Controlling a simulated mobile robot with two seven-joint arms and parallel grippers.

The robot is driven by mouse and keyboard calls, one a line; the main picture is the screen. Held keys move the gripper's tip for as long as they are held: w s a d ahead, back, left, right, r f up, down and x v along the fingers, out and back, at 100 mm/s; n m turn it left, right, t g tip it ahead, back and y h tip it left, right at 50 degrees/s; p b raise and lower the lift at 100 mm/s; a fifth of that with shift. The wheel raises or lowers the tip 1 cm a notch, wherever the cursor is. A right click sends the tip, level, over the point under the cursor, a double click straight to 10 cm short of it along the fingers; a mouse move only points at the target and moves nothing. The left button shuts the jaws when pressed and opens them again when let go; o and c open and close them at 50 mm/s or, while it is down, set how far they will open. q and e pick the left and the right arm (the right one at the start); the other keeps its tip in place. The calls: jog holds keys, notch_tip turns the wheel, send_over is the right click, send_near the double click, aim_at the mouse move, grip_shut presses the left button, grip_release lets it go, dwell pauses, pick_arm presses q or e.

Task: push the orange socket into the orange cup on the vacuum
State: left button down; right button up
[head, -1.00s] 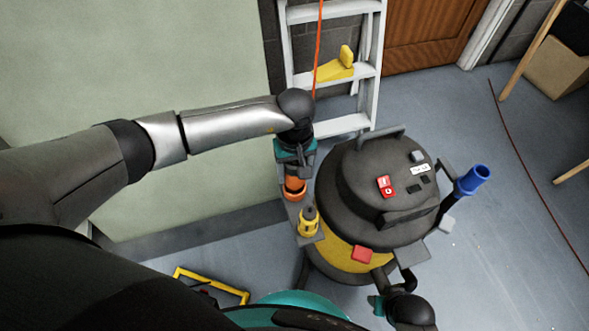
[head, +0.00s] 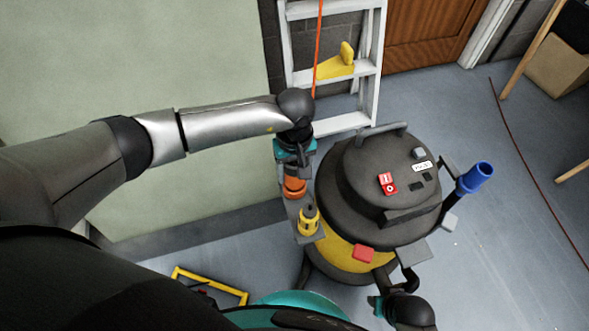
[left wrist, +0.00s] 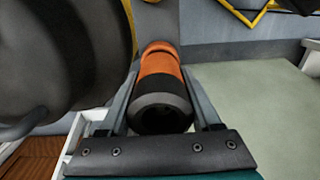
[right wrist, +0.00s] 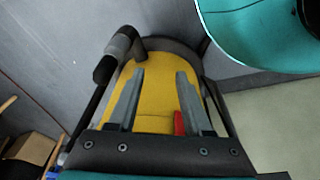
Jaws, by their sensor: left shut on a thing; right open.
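The orange socket (left wrist: 160,76), with a black end (left wrist: 161,108), lies between the fingers of my left gripper (left wrist: 159,82), which is shut on it. At its far end is the rounded orange cup (left wrist: 158,47); socket and cup look in line and touching, but I cannot tell how deep the socket sits. In the head view my left gripper (head: 295,165) points down over the orange cup (head: 295,191) on the left side of the vacuum (head: 375,195). My right gripper (right wrist: 159,76) is open and empty, facing the vacuum's yellow body (right wrist: 150,85).
A yellow fitting (head: 309,222) stands on the vacuum's side bracket near the cup. A blue tube (head: 474,178) rises on the vacuum's right. A stepladder (head: 330,70) stands behind, and a pale green panel (head: 150,90) is at left.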

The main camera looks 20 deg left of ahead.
pick_arm(q)
jog(key=shift+f+b, duration=0.85)
jog(key=shift+f, duration=0.15)
grip_release()
jog(key=shift+r, duration=0.1)
